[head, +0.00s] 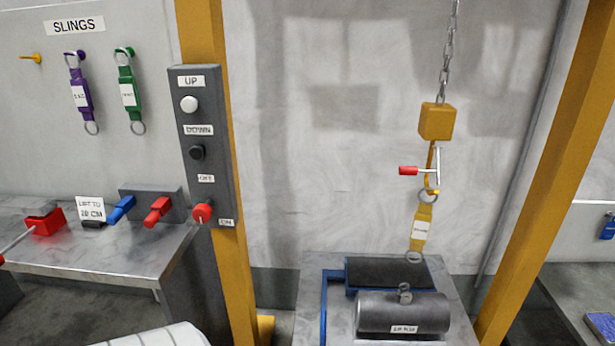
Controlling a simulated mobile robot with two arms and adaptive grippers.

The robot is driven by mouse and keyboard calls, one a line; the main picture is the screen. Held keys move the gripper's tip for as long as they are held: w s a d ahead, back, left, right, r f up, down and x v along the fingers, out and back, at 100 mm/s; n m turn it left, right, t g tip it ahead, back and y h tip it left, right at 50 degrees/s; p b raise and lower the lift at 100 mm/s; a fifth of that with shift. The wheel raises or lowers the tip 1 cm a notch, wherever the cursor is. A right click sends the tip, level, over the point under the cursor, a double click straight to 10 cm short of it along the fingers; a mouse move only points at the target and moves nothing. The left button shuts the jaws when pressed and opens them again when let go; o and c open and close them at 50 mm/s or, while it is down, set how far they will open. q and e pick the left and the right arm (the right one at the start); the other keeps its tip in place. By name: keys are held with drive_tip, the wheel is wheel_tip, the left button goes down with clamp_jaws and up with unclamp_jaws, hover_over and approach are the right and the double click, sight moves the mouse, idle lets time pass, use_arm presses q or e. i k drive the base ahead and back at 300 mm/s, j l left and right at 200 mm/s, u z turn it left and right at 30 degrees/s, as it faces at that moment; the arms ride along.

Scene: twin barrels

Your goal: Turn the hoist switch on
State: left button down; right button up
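The hoist switch is a red round knob (202,212) low on the dark grey control box (207,150), which is fixed to a yellow post. An OFF label sits above the knob and an ON label at its lower right. A small pale mark shows at the knob's lower edge; I cannot tell for sure which label it points to. Above are a white UP button (189,104) and a black DOWN button (197,152).
Yellow posts flank this bay.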

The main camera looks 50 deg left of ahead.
sight(202, 213)
drive_tip(key=u, duration=2.35)
